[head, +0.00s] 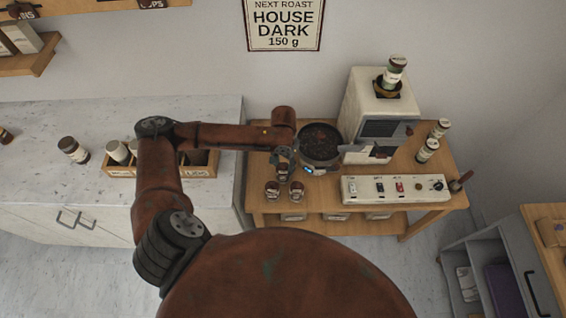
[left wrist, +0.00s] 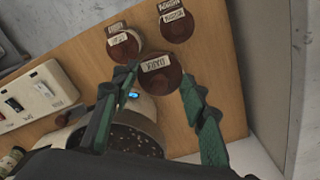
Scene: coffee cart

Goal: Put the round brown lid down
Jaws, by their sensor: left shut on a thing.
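My left gripper (head: 284,163) is over the front left of the wooden cart, beside the round dark pan. In the left wrist view its green fingertips (left wrist: 158,84) are on either side of a round brown lid (left wrist: 163,88) with a pale label, and the gripper is shut on it. The lid looks larger than the other round brown tops, so it seems nearer the camera. Whether it touches anything below cannot be told. Two small brown-and-white jars (head: 272,189) (head: 297,191) stand just in front of the gripper. My right gripper is not in view.
The round pan of dark beans (head: 320,141) is close right of the gripper. A white switch panel (head: 394,189) and a white machine (head: 372,115) stand farther right. The cart top (head: 256,160) has a bare strip at left, next to the marble counter (head: 215,112).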

